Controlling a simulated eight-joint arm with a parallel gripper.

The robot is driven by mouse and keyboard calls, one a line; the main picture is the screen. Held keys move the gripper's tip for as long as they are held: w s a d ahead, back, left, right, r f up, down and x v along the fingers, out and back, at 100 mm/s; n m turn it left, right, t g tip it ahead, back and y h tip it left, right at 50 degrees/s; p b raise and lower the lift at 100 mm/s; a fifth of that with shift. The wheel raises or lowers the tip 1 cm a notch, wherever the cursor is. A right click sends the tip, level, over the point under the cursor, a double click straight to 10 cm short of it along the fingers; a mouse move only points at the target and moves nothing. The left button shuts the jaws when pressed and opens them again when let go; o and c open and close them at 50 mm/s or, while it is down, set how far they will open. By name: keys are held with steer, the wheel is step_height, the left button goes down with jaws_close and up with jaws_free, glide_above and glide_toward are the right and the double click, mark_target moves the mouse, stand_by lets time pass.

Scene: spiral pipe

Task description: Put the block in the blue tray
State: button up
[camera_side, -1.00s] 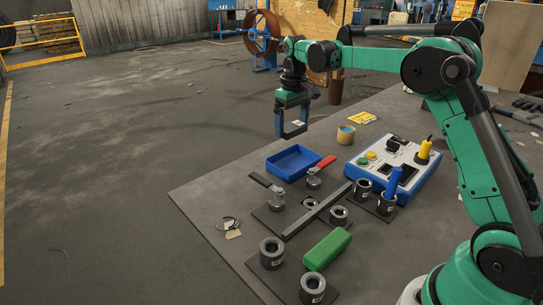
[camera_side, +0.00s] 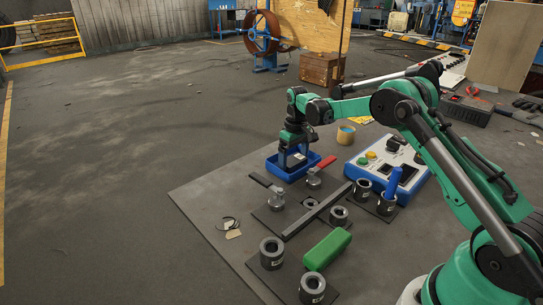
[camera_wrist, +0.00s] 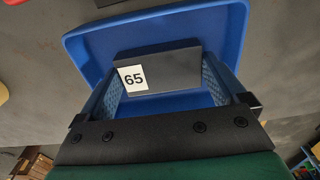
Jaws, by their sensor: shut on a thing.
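The blue tray (camera_side: 271,170) stands on the grey table; its rim and inside also show in the wrist view (camera_wrist: 225,25). My gripper (camera_side: 292,160) is over the tray, pointing down. In the wrist view my gripper (camera_wrist: 163,85) is shut on a dark block (camera_wrist: 170,62) with a white label reading 65, one finger on each side. The block is over the tray's inside in that view. In the side view the block is small at the fingertips, and I cannot tell whether it touches the tray floor.
A red-handled valve (camera_side: 316,175) stands close to the tray's front right. A green block-like piece (camera_side: 327,249) and several dark ring fittings lie nearer. A blue-and-white control box (camera_side: 390,165) is at the right, and a yellow tub (camera_side: 345,134) behind.

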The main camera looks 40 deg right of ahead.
mark_target(294, 160)
steer(key=o, duration=1.4)
steer(key=shift+f, duration=0.15)
steer(key=shift+c, duration=0.2)
steer(key=s+a+r+t, duration=0.1)
steer(key=a+r, duration=0.1)
steer(key=r, duration=0.6)
steer(key=s+a+r+t, duration=0.1)
steer(key=a+r, duration=0.1)
steer(key=r, duration=0.6)
steer(key=s+a+f+t, duration=0.1)
steer(key=s+a+t, duration=0.1)
steer(key=s+a, duration=0.3)
steer(key=s+a+f+t, duration=0.1)
steer(key=s+a+t, duration=0.2)
steer(key=s, duration=0.8)
steer(key=shift+a+f, duration=0.4)
steer(key=shift+a, duration=1)
